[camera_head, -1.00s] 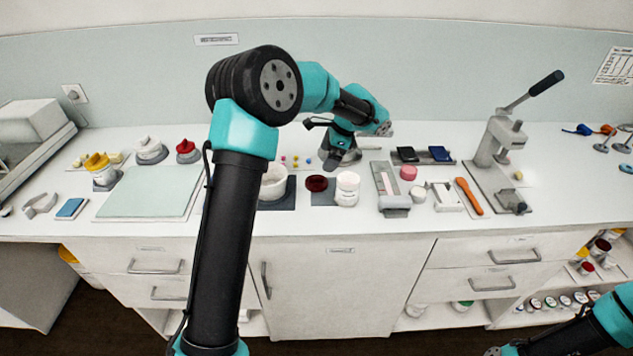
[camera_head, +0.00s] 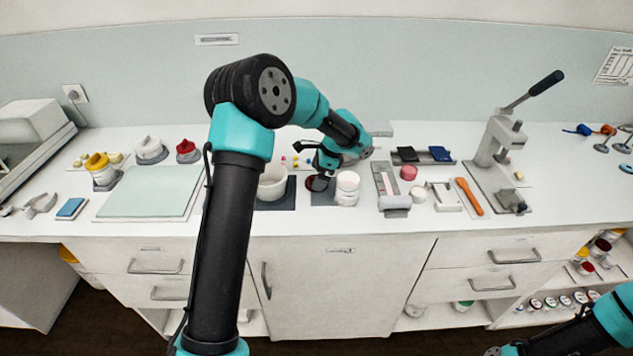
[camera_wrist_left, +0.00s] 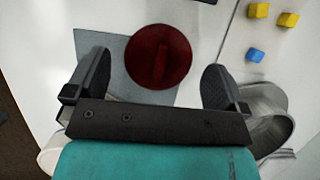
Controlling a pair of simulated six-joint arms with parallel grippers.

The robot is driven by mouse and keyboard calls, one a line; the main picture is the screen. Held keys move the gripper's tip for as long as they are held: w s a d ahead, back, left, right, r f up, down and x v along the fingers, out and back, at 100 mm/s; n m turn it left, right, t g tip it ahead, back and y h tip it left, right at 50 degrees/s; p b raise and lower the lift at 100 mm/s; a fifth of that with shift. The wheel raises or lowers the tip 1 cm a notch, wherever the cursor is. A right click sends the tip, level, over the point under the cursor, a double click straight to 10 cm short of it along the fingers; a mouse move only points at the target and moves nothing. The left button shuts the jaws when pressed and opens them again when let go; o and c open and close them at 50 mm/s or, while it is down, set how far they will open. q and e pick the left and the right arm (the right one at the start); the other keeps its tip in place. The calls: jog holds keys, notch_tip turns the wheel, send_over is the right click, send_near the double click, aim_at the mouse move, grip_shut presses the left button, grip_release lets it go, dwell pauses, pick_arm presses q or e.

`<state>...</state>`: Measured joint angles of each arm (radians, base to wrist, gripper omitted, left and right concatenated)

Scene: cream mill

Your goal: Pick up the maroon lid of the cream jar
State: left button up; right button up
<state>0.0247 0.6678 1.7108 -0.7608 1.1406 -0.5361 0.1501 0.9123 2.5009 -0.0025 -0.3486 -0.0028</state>
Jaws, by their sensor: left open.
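The maroon lid (camera_head: 318,184) lies on the counter, partly hidden by my left gripper in the head view. In the left wrist view the round maroon lid (camera_wrist_left: 158,57) shows whole, with a raised bar across it, on a grey mat. My left gripper (camera_wrist_left: 157,66) is open, a finger on each side of the lid with gaps to both. In the head view my left gripper (camera_head: 321,173) hangs at the lid, its tips hard to see. The white cream jar (camera_head: 347,189) stands just right of the lid. My right gripper (camera_head: 494,351) is at the bottom edge, its jaws unclear.
A white bowl (camera_head: 272,183) stands close left of the lid. Small coloured cubes (camera_wrist_left: 288,20) lie beyond the mat (camera_wrist_left: 126,74). A grey holder (camera_head: 390,185) and a pink round piece (camera_head: 409,173) are right of the jar. The counter's front strip is clear.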

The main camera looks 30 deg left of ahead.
pick_arm(q)
jog(key=shift+x, duration=0.8)
jog(key=shift+c, duration=0.2)
jog(key=c, duration=0.7)
